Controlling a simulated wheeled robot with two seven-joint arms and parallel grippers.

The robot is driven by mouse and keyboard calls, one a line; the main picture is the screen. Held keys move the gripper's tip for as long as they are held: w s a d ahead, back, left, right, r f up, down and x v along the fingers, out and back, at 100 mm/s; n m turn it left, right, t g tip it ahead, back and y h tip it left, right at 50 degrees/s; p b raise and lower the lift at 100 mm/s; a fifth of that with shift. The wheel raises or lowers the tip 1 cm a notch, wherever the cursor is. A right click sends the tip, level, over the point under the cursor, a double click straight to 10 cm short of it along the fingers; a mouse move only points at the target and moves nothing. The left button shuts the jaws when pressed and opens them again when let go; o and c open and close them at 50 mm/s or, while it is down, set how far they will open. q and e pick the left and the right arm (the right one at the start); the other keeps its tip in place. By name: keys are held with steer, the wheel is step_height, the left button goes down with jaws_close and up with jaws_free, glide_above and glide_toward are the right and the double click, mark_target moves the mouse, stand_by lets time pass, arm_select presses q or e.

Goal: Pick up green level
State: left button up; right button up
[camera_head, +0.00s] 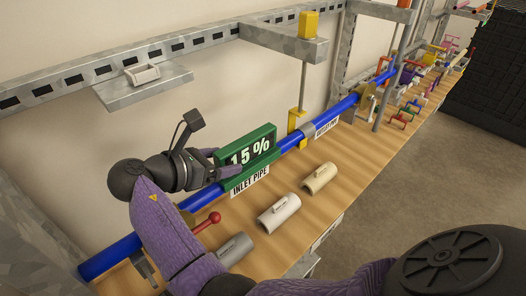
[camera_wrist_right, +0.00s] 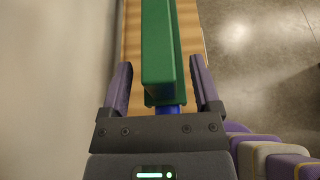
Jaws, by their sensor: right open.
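My right gripper (camera_head: 219,165) is at the level's left end. In the right wrist view the right gripper (camera_wrist_right: 161,78) is open, with one finger on each side of the green level (camera_wrist_right: 161,45) and gaps on both sides. Part of the blue pipe (camera_wrist_right: 170,108) shows below the level. My left gripper is not in view.
A white half-shell (camera_head: 279,213), a cream one (camera_head: 319,178) and a grey one (camera_head: 236,249) lie on the wooden bench (camera_head: 345,160). A red-knobbed lever (camera_head: 207,221) stands near my arm. A yellow clamp post (camera_head: 297,121) stands right of the level. A metal shelf (camera_head: 143,87) is above.

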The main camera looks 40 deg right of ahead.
steer(key=shift+a+r, duration=0.2)
steer(key=shift+a, duration=0.1)
steer(key=shift+s+a, duration=0.1)
steer(key=shift+a, duration=0.2)
steer(key=shift+c, duration=1.9)
steer(key=shift+d, duration=0.2)
steer(key=shift+c, duration=1.1)
steer(key=shift+a, duration=0.1)
jaws_close()
arm_select(q)
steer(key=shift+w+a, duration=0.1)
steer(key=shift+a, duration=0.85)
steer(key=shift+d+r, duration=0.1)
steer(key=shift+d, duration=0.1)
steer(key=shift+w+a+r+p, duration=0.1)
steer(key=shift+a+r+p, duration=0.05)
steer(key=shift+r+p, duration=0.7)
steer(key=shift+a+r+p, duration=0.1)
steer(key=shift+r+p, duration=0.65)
steer(key=shift+p, duration=0.1)
arm_select(e)
step_height(320, 180, up, 10)
